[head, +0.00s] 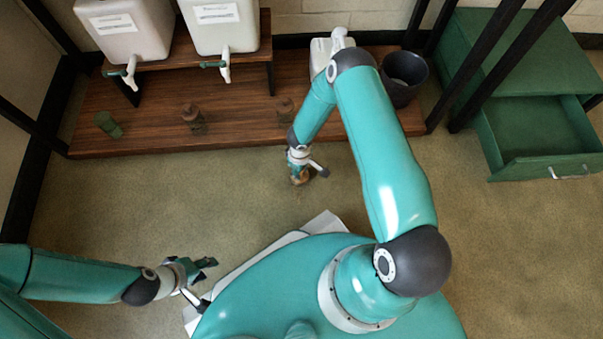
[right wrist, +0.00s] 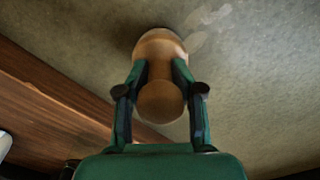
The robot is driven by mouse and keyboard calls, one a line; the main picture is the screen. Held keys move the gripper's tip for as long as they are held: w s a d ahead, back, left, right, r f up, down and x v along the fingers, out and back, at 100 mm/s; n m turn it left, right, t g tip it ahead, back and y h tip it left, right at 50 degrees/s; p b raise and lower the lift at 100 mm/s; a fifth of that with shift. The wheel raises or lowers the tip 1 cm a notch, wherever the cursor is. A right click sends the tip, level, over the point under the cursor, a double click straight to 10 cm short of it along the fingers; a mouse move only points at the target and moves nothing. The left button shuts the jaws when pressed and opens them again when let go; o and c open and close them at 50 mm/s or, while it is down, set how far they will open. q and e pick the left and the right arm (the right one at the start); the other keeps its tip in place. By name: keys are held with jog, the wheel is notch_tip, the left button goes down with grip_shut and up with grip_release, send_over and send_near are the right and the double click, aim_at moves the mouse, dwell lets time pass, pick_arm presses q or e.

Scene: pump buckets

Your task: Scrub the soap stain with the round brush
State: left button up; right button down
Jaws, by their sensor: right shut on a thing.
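My right gripper (right wrist: 160,90) is shut on the round brush (right wrist: 161,52), a pale wooden brush with a knob handle. In the right wrist view the brush head is low over the floor or on it; I cannot tell which. The brush also shows small and partly hidden under my right gripper in the head view (head: 299,178). Pale smears, seemingly the soap stain (right wrist: 203,27), lie on the floor just right of the brush in the right wrist view. My left gripper (head: 207,277) is open and empty, low at the left.
A low wooden platform (head: 150,100) runs along the wall. It holds a green item (head: 108,124), two brown items (head: 192,119) (head: 285,110), a white jug (head: 320,55) and a dark bucket (head: 403,80). White tap containers (head: 222,27) stand above. A green drawer (head: 545,160) stands open at right.

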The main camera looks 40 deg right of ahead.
dwell(0.3)
jog(key=shift+r+p, duration=1.75)
jog(key=shift+r, duration=1.25)
jog(key=shift+r+p, duration=0.95)
jog(key=shift+r, duration=0.55)
jog(key=shift+w, duration=0.1)
